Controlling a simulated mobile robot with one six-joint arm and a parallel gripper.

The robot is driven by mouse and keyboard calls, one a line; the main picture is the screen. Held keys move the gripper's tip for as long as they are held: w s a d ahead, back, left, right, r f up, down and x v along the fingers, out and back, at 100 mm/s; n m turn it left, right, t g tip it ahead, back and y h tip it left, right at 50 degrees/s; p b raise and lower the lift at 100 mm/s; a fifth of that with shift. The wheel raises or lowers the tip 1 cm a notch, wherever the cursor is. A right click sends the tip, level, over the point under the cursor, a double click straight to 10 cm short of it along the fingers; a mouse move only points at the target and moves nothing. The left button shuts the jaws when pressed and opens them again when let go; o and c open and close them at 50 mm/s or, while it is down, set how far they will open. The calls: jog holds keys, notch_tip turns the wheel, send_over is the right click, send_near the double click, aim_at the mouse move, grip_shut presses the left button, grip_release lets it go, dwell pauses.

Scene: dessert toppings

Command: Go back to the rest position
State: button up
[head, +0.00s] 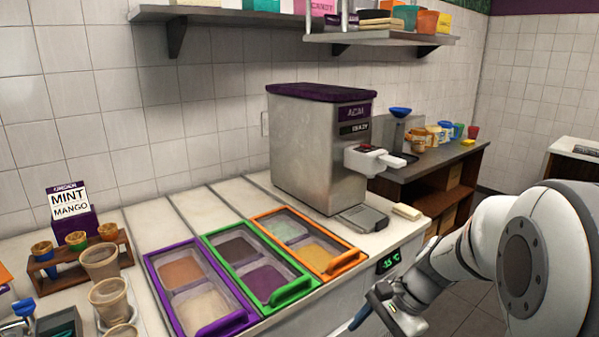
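My arm reaches in from the right edge of the head view, bent down toward the counter front. My gripper (372,309) is low in the picture, in front of the counter edge, below the green temperature display (389,262). Its dark fingers point down and left. The frame does not show clearly whether the fingers are apart, and I see nothing held in them.
Purple (152,278), green (286,293) and orange (345,262) framed topping bins are set in the counter. The acai machine (318,145) stands behind them. Cups (108,297) and a cone rack (75,268) stand left. Floor shows right of the counter.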

jog(key=s+d+r+n+t+h+p, duration=0.1)
jog(key=s+r+n+t+h+p, duration=0.2)
jog(key=s+r+n+h, duration=0.3)
jog(key=shift+s+d+r+n+p, duration=0.2)
jog(key=shift+s+r+n+p, duration=0.25)
jog(key=shift+s+r+n, duration=2)
jog(key=shift+w+f+n, duration=0.2)
jog(key=shift+f+n, duration=0.15)
jog(key=shift+f, duration=0.15)
jog(key=shift+w+f+n, duration=0.15)
jog(key=shift+f+n, duration=0.15)
jog(key=shift+f, duration=0.15)
